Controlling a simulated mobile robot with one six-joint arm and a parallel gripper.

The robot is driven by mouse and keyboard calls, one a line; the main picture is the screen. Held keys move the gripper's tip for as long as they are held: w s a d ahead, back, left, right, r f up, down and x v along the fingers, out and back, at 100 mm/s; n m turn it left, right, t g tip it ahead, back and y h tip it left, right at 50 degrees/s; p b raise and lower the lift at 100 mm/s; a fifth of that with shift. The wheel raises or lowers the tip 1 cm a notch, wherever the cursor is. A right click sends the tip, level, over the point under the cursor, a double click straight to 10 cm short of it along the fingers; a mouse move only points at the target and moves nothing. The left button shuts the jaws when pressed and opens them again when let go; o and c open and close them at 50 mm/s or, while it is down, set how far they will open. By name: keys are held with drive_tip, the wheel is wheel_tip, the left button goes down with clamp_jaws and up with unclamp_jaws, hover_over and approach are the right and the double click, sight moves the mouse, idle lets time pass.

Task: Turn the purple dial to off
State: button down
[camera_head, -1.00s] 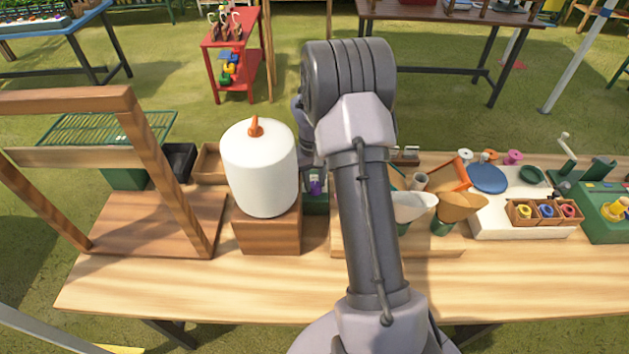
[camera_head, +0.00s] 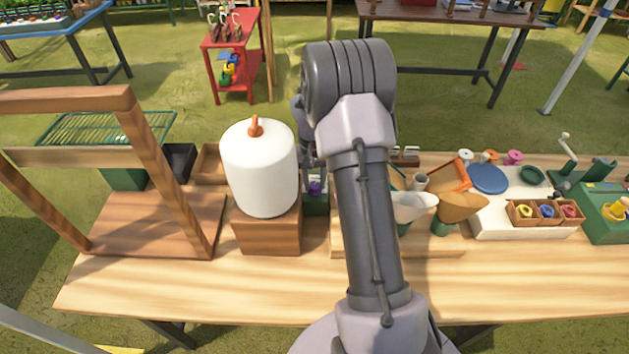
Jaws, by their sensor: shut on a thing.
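The purple dial (camera_head: 315,187) shows as a small purple patch on a dark green box (camera_head: 316,206), between the white cylinder and my arm. My gripper (camera_head: 315,178) reaches down onto the dial from above and is shut on it. My arm and the white cylinder hide much of the box. The dial's pointer and any markings are too small to read.
A white cylinder with an orange top (camera_head: 260,168) stands on a wooden block (camera_head: 268,237) close to the left of my gripper. White and tan funnels (camera_head: 414,206) stand to the right of my arm. The table's front strip (camera_head: 200,290) is clear.

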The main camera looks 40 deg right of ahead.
drive_tip(key=c, duration=1.1)
unclamp_jaws()
drive_tip(key=shift+d, duration=0.1)
drive_tip(key=shift+o, duration=0.2)
